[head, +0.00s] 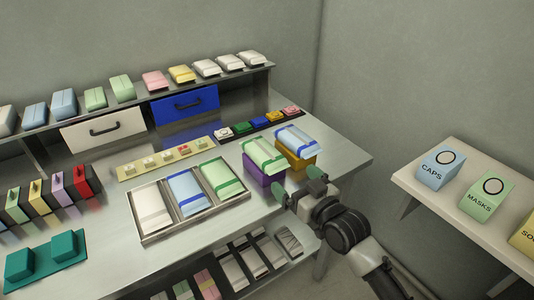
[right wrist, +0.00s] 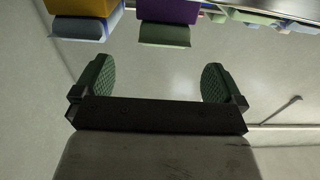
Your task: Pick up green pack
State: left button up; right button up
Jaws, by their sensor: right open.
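Another green pack (head: 222,178) lies in the right compartment of a metal tray (head: 162,235), and a green pack (head: 95,98) is on the back shelf. My right gripper (head: 298,184) is open and empty in front of the purple block, apart from the pack; both fingers show in the right wrist view (right wrist: 156,82). My left gripper is out of view.
A blue-banded pack (head: 297,137) lies on a yellow block (head: 299,160), close right of the purple block. The table's front edge and a lower shelf of packs (head: 250,262) are near my right arm. A wall shelf with labelled boxes (head: 440,168) stands at right.

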aim_at(279, 168)
jog(key=shift+w+a, duration=0.4)
jog(key=shift+w, duration=0.15)
jog(key=shift+w+a, duration=0.45)
jog(key=shift+w, duration=0.05)
jog(key=x, duration=0.4)
jog(key=shift+w+a+f, duration=0.2)
jog(key=shift+a, duration=0.2)
jog(key=c, duration=1)
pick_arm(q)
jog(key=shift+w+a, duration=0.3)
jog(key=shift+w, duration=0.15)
pick_arm(e)
jog(key=shift+c, duration=0.2)
jog(key=shift+r, duration=0.15)
